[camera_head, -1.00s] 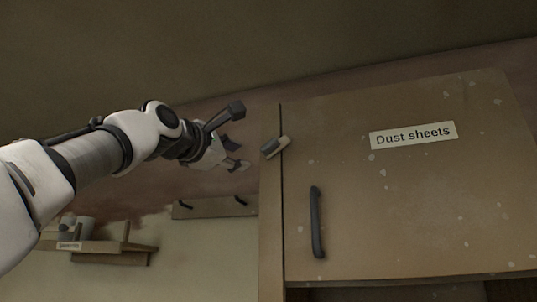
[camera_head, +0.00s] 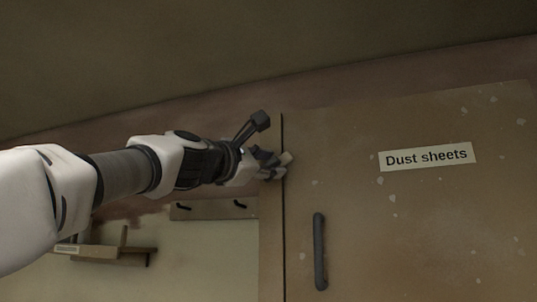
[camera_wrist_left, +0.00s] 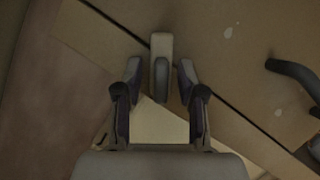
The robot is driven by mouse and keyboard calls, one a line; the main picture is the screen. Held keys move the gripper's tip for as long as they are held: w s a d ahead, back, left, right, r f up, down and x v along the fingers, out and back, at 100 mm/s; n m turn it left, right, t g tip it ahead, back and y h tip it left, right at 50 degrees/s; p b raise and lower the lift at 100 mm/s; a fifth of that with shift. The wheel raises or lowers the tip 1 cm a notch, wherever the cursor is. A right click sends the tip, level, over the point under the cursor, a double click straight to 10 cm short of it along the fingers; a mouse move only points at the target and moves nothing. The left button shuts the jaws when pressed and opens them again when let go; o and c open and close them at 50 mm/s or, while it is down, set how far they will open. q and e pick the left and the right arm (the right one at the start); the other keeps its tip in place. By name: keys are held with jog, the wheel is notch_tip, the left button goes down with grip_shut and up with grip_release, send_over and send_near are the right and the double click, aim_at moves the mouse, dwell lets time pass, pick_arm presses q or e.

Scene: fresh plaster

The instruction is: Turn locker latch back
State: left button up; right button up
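The locker door (camera_head: 420,220) is brown, speckled and shut, with a "Dust sheets" label. Its small latch (camera_head: 286,159) lies slanted across the seam between frame and door, its pale end over the door. My left gripper (camera_head: 270,162) is at the latch and hides most of it. In the left wrist view the latch (camera_wrist_left: 161,46) has a pale end and a darker grey part. The left gripper (camera_wrist_left: 160,76) is open there, with one finger on each side of the grey part and narrow gaps showing. Whether the fingers touch it is unclear.
A dark vertical handle (camera_head: 319,251) stands out from the door below the latch; it also shows in the left wrist view (camera_wrist_left: 292,72). A hook rail (camera_head: 212,210) and a small shelf (camera_head: 105,254) are on the wall at left.

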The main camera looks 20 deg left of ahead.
pick_arm(q)
jog(key=shift+f, duration=0.1)
jog(key=shift+w, duration=0.1)
grip_shut()
jog(key=shift+m, duration=0.3)
jog(key=m+g+p, duration=0.1)
jog(key=m+p, duration=0.1)
jog(key=m, duration=0.1)
jog(key=shift+f+m+g+p, duration=0.15)
jog(key=shift+m+g+p, duration=0.3)
jog(key=shift+m, duration=0.4)
jog(key=shift+f+m+g+p, duration=0.15)
jog(key=shift+m+g+p, duration=0.3)
jog(key=shift+m, duration=0.4)
grip_release()
